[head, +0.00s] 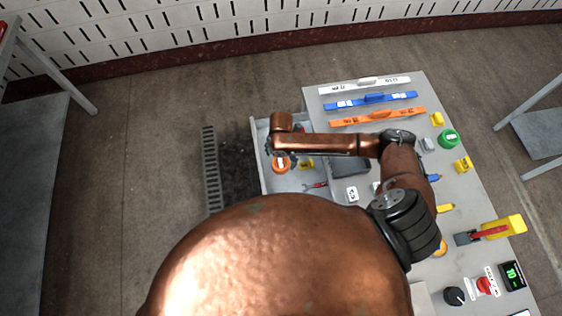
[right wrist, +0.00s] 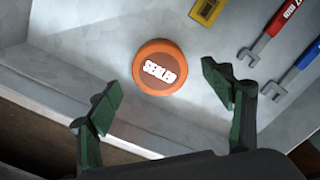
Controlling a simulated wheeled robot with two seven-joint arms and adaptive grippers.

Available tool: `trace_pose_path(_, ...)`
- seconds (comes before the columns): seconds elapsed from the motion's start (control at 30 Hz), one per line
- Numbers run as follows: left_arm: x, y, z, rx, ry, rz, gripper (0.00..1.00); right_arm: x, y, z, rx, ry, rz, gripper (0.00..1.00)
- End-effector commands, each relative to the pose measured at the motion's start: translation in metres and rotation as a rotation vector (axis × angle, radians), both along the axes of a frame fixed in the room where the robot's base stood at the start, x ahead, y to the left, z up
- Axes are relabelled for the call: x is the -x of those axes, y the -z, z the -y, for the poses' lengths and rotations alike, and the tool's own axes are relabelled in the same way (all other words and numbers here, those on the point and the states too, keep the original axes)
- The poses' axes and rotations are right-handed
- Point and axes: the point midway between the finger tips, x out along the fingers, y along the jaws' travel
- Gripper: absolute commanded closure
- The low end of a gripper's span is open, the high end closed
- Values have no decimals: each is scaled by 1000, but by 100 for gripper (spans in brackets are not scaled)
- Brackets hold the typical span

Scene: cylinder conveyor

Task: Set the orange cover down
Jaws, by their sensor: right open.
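The orange cover (head: 281,163) is a round cap lying in a grey tray-like drawer (head: 262,145) at the left side of the workbench. In the right wrist view the cover (right wrist: 160,55) shows its top with a white label, resting flat on the grey floor near the wall. My right gripper (head: 271,149) is over that drawer. In the right wrist view its two green fingers (right wrist: 161,79) are spread apart, one on each side of the cover, with visible gaps and nothing held. I cannot tell how high above the cover they are. My left gripper is out of view.
A yellow piece (right wrist: 207,10) and a red-handled wrench (right wrist: 270,30) and blue-handled wrench (right wrist: 296,68) lie in the drawer. White, blue and orange bars (head: 378,117) lie on the workbench, with a green round cap (head: 448,139) to the right.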

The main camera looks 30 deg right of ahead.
Motion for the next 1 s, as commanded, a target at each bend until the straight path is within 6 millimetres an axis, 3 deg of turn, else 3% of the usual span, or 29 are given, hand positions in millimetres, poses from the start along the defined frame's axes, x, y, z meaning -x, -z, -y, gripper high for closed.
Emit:
trace_pose_path(0.1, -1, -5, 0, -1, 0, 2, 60, -1, -29, 0, 0, -1, 4, 26)
trace_pose_path(0.33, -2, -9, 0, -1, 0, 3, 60, -1, -66, 0, 0, -1, 2, 26)
trace_pose_path(0.5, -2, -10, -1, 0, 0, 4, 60, 0, -77, 0, 0, 0, 1, 26)
trace_pose_path(0.87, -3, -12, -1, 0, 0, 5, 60, 0, -79, 0, 0, -2, 1, 26)
trace_pose_path(1.0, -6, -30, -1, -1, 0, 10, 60, -1, -97, 2, 1, -41, 4, 26)
